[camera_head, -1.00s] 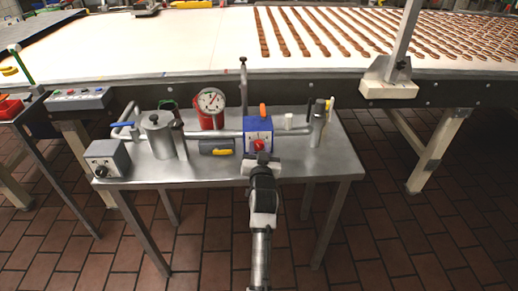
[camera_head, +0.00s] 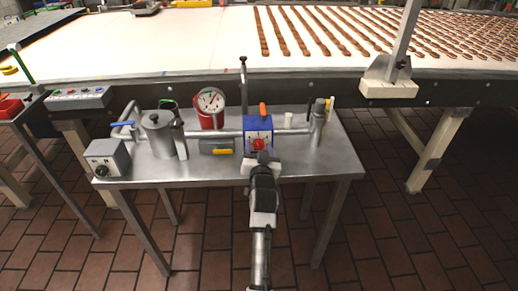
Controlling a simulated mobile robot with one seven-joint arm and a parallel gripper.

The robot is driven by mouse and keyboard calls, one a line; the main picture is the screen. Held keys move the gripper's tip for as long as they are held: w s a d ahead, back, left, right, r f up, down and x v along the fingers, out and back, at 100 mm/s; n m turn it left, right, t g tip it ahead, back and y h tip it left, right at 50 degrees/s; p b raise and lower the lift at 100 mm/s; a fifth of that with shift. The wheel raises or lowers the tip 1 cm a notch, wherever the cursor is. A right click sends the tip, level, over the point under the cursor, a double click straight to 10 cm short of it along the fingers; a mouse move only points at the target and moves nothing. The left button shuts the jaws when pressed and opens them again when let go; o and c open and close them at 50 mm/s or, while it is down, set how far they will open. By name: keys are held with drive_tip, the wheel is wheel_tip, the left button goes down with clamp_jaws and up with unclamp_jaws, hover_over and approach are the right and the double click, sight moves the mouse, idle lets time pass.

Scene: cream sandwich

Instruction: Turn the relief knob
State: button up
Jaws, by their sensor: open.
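The relief knob appears to be the red knob (camera_head: 259,144) on the front of a blue box (camera_head: 258,124) with a white dial face, at the middle of the metal table. My gripper (camera_head: 260,157) is at the table's front edge, just in front of the red knob and pointing at it. The gripper is open. Its fingertips are small and partly hide the lower part of the blue box. I cannot tell whether they touch the knob or straddle it.
On the metal table (camera_head: 320,163) stand a red pressure gauge (camera_head: 210,101), a metal canister (camera_head: 158,135), a grey box with a black knob (camera_head: 106,158), and a grey cylinder with a yellow handle (camera_head: 217,147). An orange lever (camera_head: 263,109) tops the blue box. A conveyor (camera_head: 180,45) runs behind.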

drive_tip(key=s+b, duration=0.3)
drive_tip(key=s, duration=1.1)
drive_tip(key=shift+d, duration=0.4)
drive_tip(key=shift+w, duration=0.1)
